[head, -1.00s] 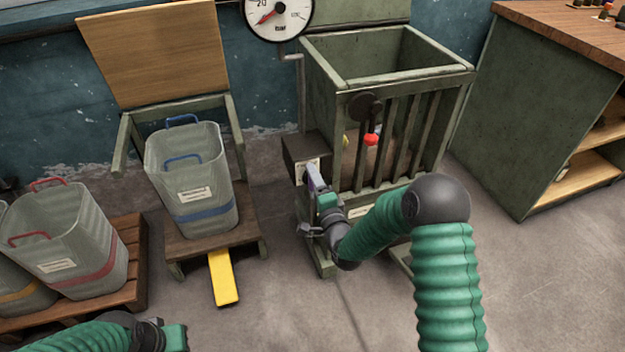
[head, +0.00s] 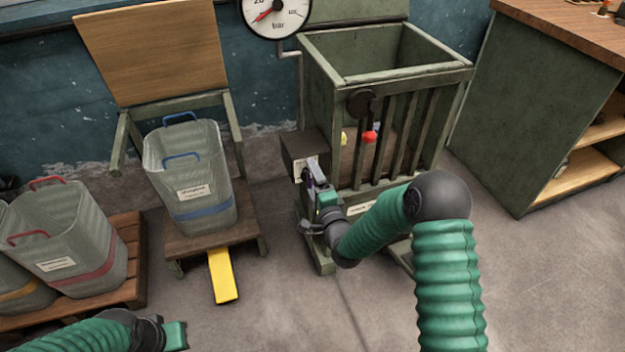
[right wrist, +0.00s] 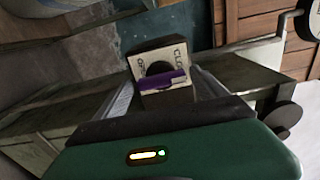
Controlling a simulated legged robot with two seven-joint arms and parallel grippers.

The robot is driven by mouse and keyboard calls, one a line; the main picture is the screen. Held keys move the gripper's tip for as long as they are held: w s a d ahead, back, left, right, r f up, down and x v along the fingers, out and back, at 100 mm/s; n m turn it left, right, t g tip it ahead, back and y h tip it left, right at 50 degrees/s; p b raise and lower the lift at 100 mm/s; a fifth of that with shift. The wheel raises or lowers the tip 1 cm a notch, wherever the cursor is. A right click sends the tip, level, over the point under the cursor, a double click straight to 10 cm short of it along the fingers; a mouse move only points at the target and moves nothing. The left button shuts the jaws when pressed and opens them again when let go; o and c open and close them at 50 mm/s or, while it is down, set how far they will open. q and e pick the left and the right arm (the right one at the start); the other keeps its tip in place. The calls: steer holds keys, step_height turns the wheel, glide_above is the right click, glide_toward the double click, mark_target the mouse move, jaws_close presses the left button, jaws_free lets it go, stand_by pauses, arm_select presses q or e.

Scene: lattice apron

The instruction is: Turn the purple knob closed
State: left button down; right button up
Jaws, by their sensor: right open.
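The purple knob (right wrist: 164,80) shows in the right wrist view as a bar across a dark round hub. It sits on a pale plate (right wrist: 146,62) with partly hidden lettering, "CLO" on one side. My right gripper (right wrist: 163,86) is open, with one finger on each side of the knob; I cannot tell whether either finger touches it. In the head view my right gripper (head: 311,173) is at the front of a dark box (head: 303,146) on the green slatted crate, and mostly hides the knob. My left gripper (head: 176,335) is at the bottom left, its fingers not clear.
The green slatted crate (head: 452,73) carries a red-tipped lever (head: 370,137). A gauge (head: 275,12) hangs behind it. A grey bin (head: 165,160) stands on a wooden stand with a yellow pedal (head: 222,275). A green cabinet (head: 508,120) stands at right. Floor between is clear.

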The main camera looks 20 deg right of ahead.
steer(key=s+p, duration=0.3)
steer(key=s, duration=1.3)
steer(key=shift+s+d+p, duration=0.25)
steer(key=shift+s+p, duration=0.15)
